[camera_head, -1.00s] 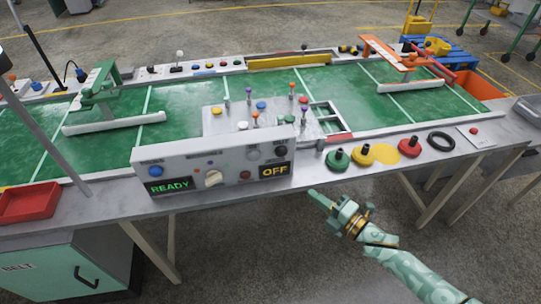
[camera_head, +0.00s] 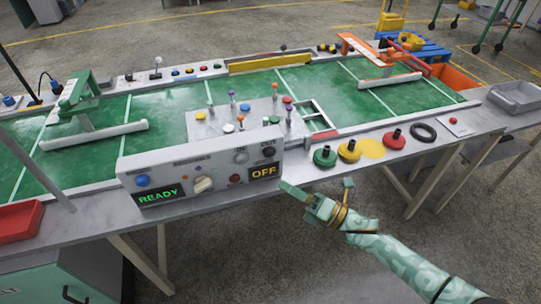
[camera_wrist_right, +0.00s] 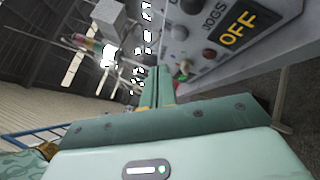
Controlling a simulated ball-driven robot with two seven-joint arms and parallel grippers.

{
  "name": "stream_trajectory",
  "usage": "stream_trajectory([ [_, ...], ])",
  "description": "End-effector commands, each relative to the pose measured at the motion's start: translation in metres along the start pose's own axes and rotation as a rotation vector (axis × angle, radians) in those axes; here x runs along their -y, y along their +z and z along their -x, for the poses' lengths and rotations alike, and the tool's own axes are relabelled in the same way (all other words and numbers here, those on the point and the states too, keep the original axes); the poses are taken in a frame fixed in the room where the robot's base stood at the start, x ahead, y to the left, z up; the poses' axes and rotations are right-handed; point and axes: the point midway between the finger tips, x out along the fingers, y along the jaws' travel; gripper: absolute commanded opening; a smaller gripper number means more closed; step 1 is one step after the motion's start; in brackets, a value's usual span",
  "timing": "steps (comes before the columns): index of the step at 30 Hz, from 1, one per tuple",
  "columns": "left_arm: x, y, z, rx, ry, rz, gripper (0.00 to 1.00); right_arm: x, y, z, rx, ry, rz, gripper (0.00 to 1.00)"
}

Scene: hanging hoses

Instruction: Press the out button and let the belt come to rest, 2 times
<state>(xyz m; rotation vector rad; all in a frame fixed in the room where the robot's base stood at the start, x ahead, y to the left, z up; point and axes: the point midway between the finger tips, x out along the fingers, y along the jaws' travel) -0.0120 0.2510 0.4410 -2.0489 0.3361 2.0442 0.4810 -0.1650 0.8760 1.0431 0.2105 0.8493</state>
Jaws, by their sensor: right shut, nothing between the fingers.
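The grey control box (camera_head: 200,165) stands at the front edge of the table. Its face has a blue button (camera_head: 142,181), a white knob (camera_head: 203,184), a red button (camera_head: 235,179) and dark round controls by the OFF display (camera_head: 264,172). A green READY display (camera_head: 160,194) is lit. The green belt (camera_head: 160,108) lies behind the box. My right gripper (camera_head: 284,186) is shut and empty, just in front of the box's right end. In the right wrist view its fingers (camera_wrist_right: 160,75) point past the red button (camera_wrist_right: 209,54). My left gripper is out of view.
Green, yellow and red knobbed discs (camera_head: 350,150) and a black ring (camera_head: 423,132) lie right of the box. A red tray (camera_head: 20,222) sits at the left front. A panel of small coloured knobs (camera_head: 215,120) is behind the box. Open floor lies in front.

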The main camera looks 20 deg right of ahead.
Motion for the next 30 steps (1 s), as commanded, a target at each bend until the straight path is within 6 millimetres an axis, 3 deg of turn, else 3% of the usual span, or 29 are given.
stream_trajectory([
  [15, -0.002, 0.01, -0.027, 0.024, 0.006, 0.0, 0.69, 0.036, 0.032, -0.045, -0.001, -0.002, 0.0, 0.0],
  [30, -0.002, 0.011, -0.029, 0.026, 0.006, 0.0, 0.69, 0.038, 0.038, -0.052, 0.0, 0.0, -0.001, 0.0],
])
